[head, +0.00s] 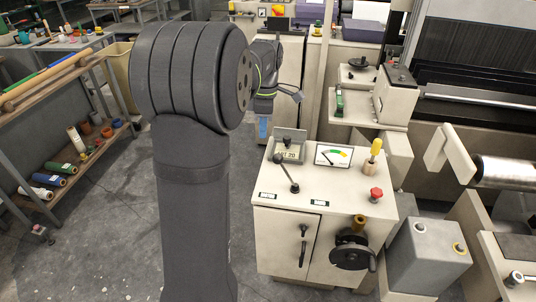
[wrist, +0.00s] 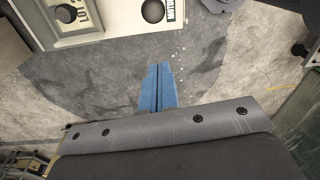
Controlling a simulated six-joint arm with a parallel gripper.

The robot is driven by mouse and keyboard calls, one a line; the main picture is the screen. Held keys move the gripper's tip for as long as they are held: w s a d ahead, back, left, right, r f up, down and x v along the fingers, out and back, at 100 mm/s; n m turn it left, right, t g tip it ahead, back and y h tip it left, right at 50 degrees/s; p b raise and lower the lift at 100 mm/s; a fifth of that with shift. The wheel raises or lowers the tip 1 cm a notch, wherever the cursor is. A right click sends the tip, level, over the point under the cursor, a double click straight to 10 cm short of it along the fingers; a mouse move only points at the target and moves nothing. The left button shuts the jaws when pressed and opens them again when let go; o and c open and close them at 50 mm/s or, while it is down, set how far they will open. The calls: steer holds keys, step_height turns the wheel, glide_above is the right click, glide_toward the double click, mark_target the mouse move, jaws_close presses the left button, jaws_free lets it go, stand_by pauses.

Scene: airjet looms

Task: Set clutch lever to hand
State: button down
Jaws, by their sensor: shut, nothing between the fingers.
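A black lever (head: 286,174) stands on the left part of the cream control cabinet's top (head: 340,190). It slants between two dark round ends, up and left in the head view. I cannot tell which setting the lever is in. My gripper (head: 263,128) is behind the cabinet's back left corner, apart from the lever. Its blue fingers (wrist: 158,78) are shut and empty over grey floor in the wrist view.
The cabinet top also carries a display box (head: 289,147), a gauge (head: 334,155), a yellow-handled tool (head: 375,150) and a red button (head: 376,194). A black handwheel (head: 350,256) is on its front. A shelf (head: 70,140) stands left; loom machinery fills the right.

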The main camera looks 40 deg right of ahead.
steer(key=shift+w+a+f, duration=0.1)
steer(key=shift+w+a, duration=0.15)
steer(key=shift+a, duration=0.25)
steer(key=shift+w+a, duration=0.2)
steer(key=shift+a, duration=0.25)
step_height(320, 180, down, 9)
steer(key=s+d, duration=0.2)
steer(key=shift+s+d, duration=0.2)
steer(key=shift+d, duration=0.1)
